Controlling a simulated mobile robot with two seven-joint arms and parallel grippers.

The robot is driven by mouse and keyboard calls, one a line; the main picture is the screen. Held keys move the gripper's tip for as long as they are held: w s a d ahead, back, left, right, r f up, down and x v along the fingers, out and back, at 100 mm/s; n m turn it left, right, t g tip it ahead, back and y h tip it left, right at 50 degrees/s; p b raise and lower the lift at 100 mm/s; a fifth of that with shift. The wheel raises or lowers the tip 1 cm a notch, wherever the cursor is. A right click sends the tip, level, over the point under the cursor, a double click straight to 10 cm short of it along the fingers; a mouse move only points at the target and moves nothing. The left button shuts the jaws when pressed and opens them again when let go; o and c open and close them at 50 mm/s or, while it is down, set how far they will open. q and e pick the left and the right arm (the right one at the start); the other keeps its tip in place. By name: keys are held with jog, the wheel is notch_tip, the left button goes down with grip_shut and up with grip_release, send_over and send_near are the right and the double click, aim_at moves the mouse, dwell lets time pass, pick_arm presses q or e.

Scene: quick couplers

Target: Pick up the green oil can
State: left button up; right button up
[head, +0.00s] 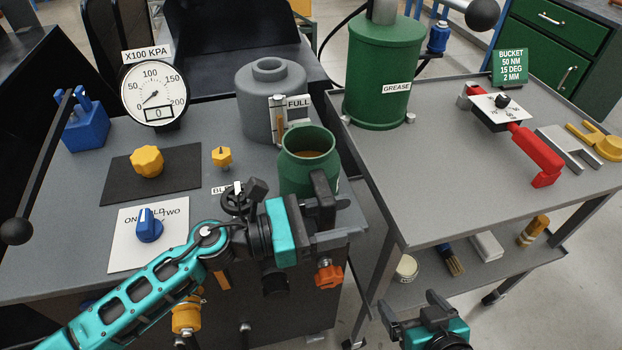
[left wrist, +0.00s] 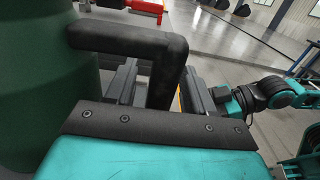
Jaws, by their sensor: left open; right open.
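The green oil can (head: 308,172) is an open-topped can with brownish liquid inside, standing upright near the right edge of the grey bench. In the left wrist view its green wall (left wrist: 35,90) fills the left side. Its black bent handle (left wrist: 172,60) comes down between the two fingers of my left gripper (left wrist: 160,88). My left gripper (head: 325,212) is open, in front of the can in the head view, with its jaws on either side of the handle. My right gripper (head: 410,305) is open and empty, low at the bottom right, in front of the cart.
A grey reservoir (head: 270,98) with a level gauge stands just behind the can. A pressure gauge (head: 153,95), yellow knob (head: 146,161) and blue switch (head: 149,226) are to the left. A cart (head: 415,170) at right bears a green grease drum (head: 383,70) and red torque wrench (head: 538,155).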

pick_arm(q)
grip_shut()
dwell(0.4)
dwell(0.9)
jog(key=shift+r, duration=0.15)
